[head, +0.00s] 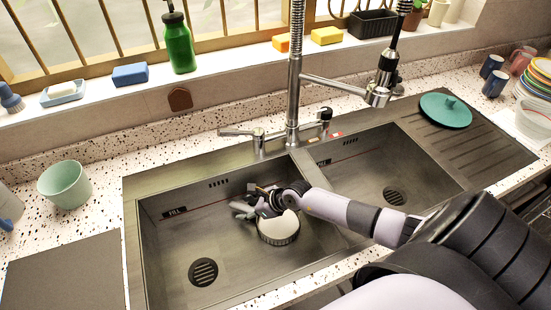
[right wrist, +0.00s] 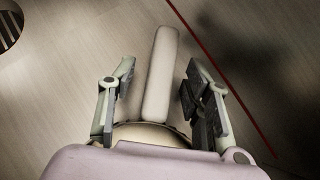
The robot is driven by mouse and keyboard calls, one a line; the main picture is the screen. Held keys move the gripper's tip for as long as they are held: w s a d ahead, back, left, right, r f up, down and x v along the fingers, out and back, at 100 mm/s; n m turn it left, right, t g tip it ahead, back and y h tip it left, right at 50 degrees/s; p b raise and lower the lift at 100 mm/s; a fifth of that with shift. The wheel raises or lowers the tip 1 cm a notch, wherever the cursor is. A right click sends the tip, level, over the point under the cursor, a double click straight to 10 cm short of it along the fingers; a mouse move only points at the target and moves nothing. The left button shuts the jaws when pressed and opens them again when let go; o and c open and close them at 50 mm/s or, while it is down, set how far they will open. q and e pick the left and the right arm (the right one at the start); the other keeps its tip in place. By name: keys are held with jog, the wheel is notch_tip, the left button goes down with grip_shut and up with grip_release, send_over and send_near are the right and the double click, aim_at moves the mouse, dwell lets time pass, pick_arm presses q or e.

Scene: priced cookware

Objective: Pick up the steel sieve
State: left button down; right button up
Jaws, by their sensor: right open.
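A round thing with a pale top and a darker ribbed side, seemingly the steel sieve (head: 279,230), lies in the left sink basin (head: 165,250). My right gripper (head: 246,207) is low in that basin, at the sieve's far left side, and hides part of it. In the right wrist view, a pale straight handle (right wrist: 160,65) stands between the two spread fingers of my right gripper (right wrist: 158,88), with a gap on each side. The handle joins a rounded rim partly hidden by my wrist. My left gripper is not in view.
The tall faucet (head: 293,90) stands behind the divider between the basins. The right basin (head: 375,165) looks empty. A green bottle (head: 178,42) stands on the sill.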

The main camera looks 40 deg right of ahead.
jog(key=shift+w+f, duration=0.15)
jog(key=shift+f, duration=0.05)
jog(key=shift+c, duration=0.4)
grip_shut()
jog(key=shift+r, duration=0.1)
dwell(0.3)
